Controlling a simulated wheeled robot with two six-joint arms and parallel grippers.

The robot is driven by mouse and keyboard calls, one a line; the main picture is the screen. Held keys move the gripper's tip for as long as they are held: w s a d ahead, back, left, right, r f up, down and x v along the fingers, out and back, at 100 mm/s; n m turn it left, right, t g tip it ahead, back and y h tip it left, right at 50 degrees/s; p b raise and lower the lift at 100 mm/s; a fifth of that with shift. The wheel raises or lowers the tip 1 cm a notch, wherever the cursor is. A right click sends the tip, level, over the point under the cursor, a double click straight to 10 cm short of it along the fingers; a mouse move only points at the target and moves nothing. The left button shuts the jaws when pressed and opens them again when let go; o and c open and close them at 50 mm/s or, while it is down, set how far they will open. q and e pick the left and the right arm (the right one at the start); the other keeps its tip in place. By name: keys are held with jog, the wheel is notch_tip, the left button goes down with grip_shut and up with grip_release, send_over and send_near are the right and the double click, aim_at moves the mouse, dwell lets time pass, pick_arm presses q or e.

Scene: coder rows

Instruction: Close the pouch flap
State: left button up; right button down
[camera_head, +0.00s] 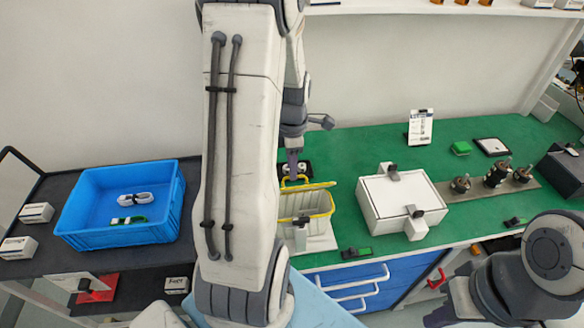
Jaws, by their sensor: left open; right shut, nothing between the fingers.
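The pouch (309,205) is a pale grey case with yellow edging. It stands on a white base at the front of the green mat, just right of my large arm link, which hides its left side. Yellow edging runs across its top and back; I cannot tell clearly how far the flap is folded over. My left gripper (293,173) points down at the pouch's back left edge, close to the yellow edging. It is open and small in view; I cannot tell whether it touches the pouch. My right arm shows at the lower right, but its gripper is not in view.
A white box (392,197) with dark latches stands right of the pouch. A blue bin (98,231) holding small items sits on the dark table at the left. Dark round parts (496,172) stand on a strip at the right. Green mat (350,155) lies clear behind the box.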

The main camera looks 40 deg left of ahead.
pick_arm(q)
jog(key=shift+f, duration=0.9)
grip_shut()
dwell(0.8)
